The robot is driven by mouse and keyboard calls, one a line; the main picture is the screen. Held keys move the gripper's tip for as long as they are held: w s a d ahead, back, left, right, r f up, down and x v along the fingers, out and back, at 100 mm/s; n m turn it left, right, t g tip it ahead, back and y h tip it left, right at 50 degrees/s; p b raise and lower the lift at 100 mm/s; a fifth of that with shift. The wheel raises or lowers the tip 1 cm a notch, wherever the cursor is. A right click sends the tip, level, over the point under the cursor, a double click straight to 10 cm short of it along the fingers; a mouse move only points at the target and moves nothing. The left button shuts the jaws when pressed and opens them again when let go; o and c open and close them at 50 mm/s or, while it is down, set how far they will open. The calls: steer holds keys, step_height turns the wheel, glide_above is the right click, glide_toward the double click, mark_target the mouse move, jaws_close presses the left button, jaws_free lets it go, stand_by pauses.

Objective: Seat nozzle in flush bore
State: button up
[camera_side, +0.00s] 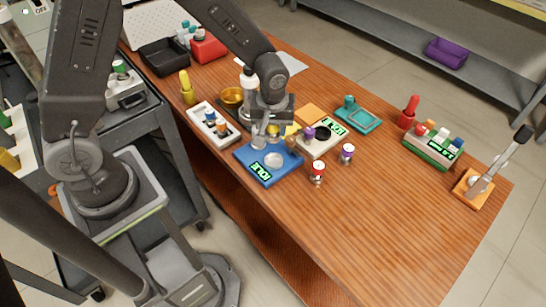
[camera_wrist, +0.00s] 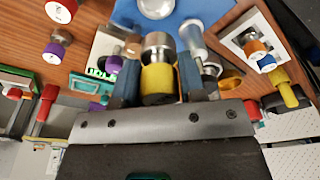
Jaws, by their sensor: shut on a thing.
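My gripper (camera_side: 270,126) is shut on a yellow cylinder with a silver metal end, which looks like the nozzle (camera_wrist: 158,78). The blue finger pads press on both its sides. In the side view the nozzle is mostly hidden by my gripper. A blue device (camera_side: 250,172) with a lit "IDLE" display lies just in front of and below my gripper. It carries a round silver dish (camera_side: 274,160) and a silver upright cylinder, seen in the wrist view (camera_wrist: 191,36). The blue device's edge also shows in the wrist view (camera_wrist: 195,10). I cannot make out the flush bore or any contact.
A beige device (camera_side: 313,148) with a green display and dark round top stands close right. Red-topped (camera_side: 317,172) and purple-topped (camera_side: 347,153) vials stand nearby. A white vial holder (camera_side: 205,118) is at left. The table's front right (camera_side: 390,215) is clear.

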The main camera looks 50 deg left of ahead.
step_height(320, 180, down, 10)
steer(key=shift+r, duration=0.25)
steer(key=shift+f, duration=0.2)
steer(key=o, duration=1)
steer(key=shift+c, duration=0.2)
steer(key=r, duration=0.4)
steer(key=d+r, duration=0.1)
steer(key=r, duration=0.3)
steer(key=s+r, duration=0.1)
steer(key=r, duration=0.3)
steer(key=shift+s+d+r, duration=0.1)
steer(key=shift+d+r, duration=0.05)
steer(key=shift+r, duration=0.1)
steer(key=s+a+r+m+t, duration=0.2)
steer(key=s+r+m, duration=0.2)
steer(key=s+r, duration=0.4)
steer(key=s+a+r+m+t+h, duration=0.1)
steer(key=s+r+m+t, duration=0.1)
steer(key=s+r+m, duration=0.3)
steer(key=v, duration=0.7)
steer(key=shift+s+a, duration=0.4)
steer(key=shift+s, duration=0.05)
